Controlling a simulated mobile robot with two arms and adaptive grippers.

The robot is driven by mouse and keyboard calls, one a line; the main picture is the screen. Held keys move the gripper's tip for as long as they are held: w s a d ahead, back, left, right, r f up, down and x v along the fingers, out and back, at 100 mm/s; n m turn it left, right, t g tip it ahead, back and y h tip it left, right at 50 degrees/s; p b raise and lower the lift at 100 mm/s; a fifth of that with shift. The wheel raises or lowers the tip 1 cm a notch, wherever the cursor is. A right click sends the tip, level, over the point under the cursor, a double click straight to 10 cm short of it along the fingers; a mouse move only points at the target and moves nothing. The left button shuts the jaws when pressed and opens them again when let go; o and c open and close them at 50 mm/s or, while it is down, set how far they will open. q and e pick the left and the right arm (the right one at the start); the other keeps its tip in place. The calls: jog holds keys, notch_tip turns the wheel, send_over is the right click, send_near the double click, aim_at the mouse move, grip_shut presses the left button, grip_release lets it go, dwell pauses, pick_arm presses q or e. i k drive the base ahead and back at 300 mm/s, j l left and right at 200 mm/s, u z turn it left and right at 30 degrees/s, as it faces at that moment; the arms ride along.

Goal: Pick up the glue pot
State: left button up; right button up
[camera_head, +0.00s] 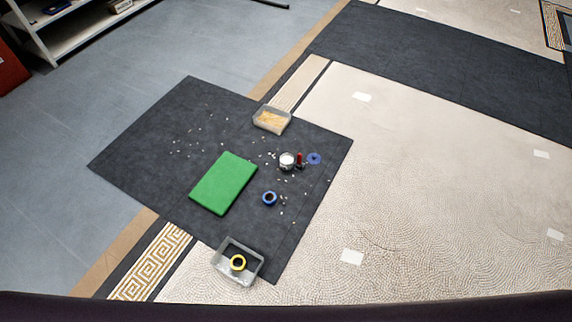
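A small round pot with a white top and a dark side, which looks like the glue pot (287,161), stands on the dark mat (150,140), right of the mat's middle. A slim upright red object (299,159) stands close at its right. Neither of my grippers is in this view, and nothing is seen touching the pot.
A green pad (224,183) lies left of the pot. A blue ring (269,198), a flat blue disc (314,158) and scattered small chips surround it.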

aim_at(287, 159)
jog(key=i+l, duration=0.15)
jog(key=l, duration=0.15)
jog(key=i+l, duration=0.15)
jog(key=l, duration=0.2)
jog(key=i+l, duration=0.1)
jog(key=l, duration=0.2)
jog(key=i+l+u, duration=0.1)
jog(key=l, duration=0.25)
jog(key=i+l, duration=0.2)
jog(key=l, duration=0.1)
